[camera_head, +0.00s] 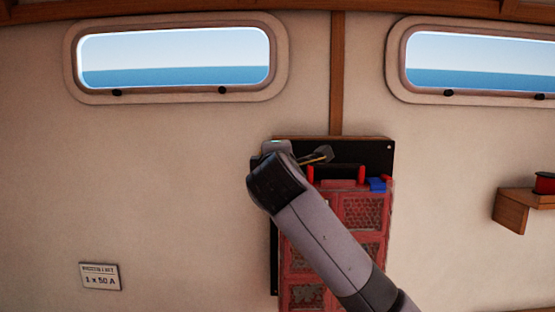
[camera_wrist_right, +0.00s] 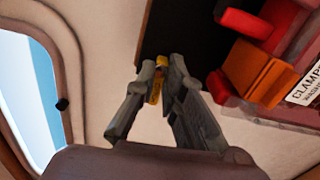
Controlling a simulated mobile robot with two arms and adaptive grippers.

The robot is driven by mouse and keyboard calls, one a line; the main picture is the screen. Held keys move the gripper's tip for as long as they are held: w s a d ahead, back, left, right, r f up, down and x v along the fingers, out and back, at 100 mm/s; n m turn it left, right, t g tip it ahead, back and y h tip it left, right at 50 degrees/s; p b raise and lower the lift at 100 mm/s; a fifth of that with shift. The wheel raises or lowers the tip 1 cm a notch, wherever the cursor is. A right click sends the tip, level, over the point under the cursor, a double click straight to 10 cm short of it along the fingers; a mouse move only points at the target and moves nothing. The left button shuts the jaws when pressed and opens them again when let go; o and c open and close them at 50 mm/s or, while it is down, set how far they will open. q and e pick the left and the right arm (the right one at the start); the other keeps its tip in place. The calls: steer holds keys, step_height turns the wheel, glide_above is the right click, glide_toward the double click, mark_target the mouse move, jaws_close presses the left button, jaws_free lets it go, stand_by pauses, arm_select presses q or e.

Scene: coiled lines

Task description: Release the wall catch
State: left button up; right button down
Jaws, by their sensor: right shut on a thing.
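My right arm comes in from the lower right in the head view. Its gripper (camera_head: 318,156) is at the upper part of a black wall board (camera_head: 378,152). In the right wrist view the two fingers of my right gripper (camera_wrist_right: 162,72) are closed in on a small yellow piece (camera_wrist_right: 155,92), which looks like the wall catch, at the edge of the black board (camera_wrist_right: 185,30). The fingers hide much of this piece, so its position cannot be told. My left gripper is in neither view.
A red case with mesh panels (camera_head: 362,210) hangs on the board beneath my arm, with a blue piece (camera_head: 377,185) at its top right. A small wooden shelf (camera_head: 512,208) juts out at right. The wall left of the board is mostly clear, with a small sign (camera_head: 100,276).

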steer(key=shift+m, duration=0.4)
steer(key=shift+f, duration=0.1)
steer(key=c, duration=1.7)
jaws_free()
steer(key=shift+s, duration=0.15)
steer(key=s, duration=1.1)
steer(key=shift+s, duration=0.35)
